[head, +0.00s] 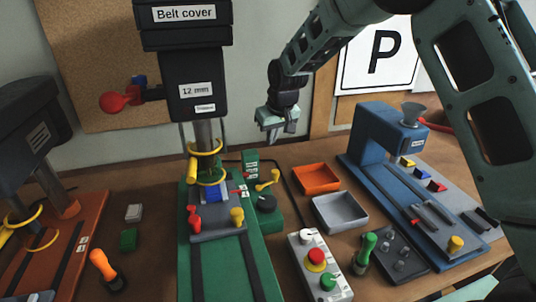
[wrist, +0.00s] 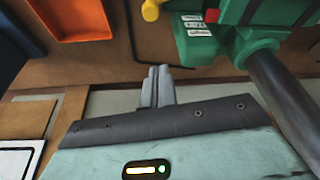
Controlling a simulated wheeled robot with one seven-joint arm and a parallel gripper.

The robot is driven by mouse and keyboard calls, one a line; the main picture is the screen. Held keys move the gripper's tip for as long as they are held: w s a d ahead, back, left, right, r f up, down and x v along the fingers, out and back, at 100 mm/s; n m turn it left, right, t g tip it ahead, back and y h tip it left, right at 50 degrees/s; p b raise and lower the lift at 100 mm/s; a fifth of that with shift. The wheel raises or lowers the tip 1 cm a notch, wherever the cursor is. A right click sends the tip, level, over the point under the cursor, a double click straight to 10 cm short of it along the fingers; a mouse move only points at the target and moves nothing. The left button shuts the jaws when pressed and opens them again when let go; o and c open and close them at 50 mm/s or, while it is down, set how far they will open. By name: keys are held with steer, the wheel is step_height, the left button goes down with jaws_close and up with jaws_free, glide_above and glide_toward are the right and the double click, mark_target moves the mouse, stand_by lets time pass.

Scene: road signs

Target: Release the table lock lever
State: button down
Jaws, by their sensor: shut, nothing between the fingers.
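No part in view is clearly labelled as the table lock lever. The drill press (head: 195,85) has a red-knobbed handle (head: 118,102) on its left side. A yellow lever (head: 267,180) stands by the green labelled block (head: 251,163) to the right of the press column. In the wrist view a yellow part (wrist: 150,10) shows at the top edge, beside the green labelled housing (wrist: 198,25). My gripper (head: 284,127) hangs in the air behind and right of the press, apart from these parts. In the wrist view its fingers (wrist: 157,88) are together and empty.
An orange tray (head: 317,178) and a grey tray (head: 340,211) lie right of the press. A control box (head: 319,268) with red and green buttons stands in front. A blue machine (head: 375,135) is at right. A dark column (wrist: 280,95) crosses the wrist view's right side.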

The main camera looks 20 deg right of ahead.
steer(key=shift+w, duration=0.3)
step_height(320, 180, down, 10)
steer(key=p, duration=0.6)
steer(key=shift+s+r, duration=0.25)
steer(key=shift+s, duration=0.15)
